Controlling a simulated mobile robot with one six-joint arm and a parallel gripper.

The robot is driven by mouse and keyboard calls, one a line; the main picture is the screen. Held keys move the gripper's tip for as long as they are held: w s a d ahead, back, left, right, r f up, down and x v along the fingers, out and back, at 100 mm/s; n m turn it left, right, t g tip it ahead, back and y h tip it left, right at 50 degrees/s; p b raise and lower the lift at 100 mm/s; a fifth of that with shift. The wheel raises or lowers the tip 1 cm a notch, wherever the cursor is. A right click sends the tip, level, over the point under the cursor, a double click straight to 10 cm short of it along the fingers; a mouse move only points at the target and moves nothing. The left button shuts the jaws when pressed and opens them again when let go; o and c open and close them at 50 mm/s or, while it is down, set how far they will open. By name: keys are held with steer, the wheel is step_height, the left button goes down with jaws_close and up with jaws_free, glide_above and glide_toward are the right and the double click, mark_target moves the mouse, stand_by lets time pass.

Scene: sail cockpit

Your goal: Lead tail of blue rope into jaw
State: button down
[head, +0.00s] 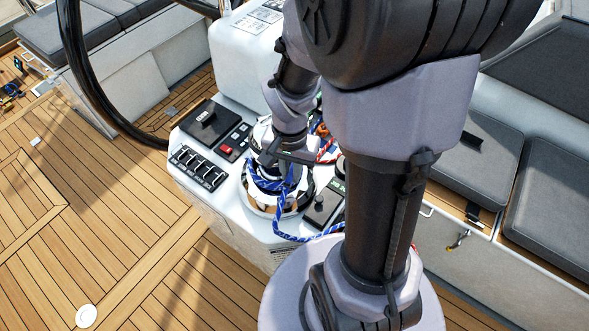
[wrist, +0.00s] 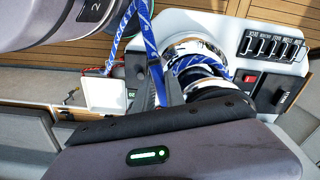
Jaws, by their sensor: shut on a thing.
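The blue rope (head: 278,222) is wrapped around a shiny silver winch (head: 258,196) on the white console. A length of it hangs over the winch's front and runs right along the console towards my arm. My gripper (head: 284,160) is over the winch top, shut on the blue rope. In the wrist view, the rope (wrist: 148,40) rises in a bend beside the winch (wrist: 178,48), and its wraps (wrist: 190,62) show on the drum. The jaw at the winch top is hidden by my gripper, so I cannot tell whether rope lies in it.
The console carries black rocker switches (head: 197,167), a red switch (head: 226,150) and a black control panel (head: 206,121). A red and white rope (head: 327,150) lies behind the winch. A dark steering wheel rim (head: 78,75) stands at left. Open teak deck (head: 120,215) lies left.

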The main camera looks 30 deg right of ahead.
steer(key=a+m, duration=0.1)
steer(key=a+m+b, duration=0.1)
steer(key=shift+w+a+m, duration=0.2)
steer(key=shift+w+m, duration=0.1)
steer(key=shift+w, duration=0.1)
steer(key=shift+w+a+f+m+b, duration=0.1)
steer(key=shift+w+a+m+b, duration=0.2)
steer(key=shift+a+m+b, duration=0.15)
steer(key=shift+w+a+m+b, duration=0.25)
steer(key=shift+a+m+b, duration=0.1)
steer(key=shift+a+m, duration=0.2)
steer(key=c, duration=1.8)
jaws_free()
steer(key=shift+a, duration=0.1)
steer(key=o, duration=1)
steer(key=shift+c, duration=0.2)
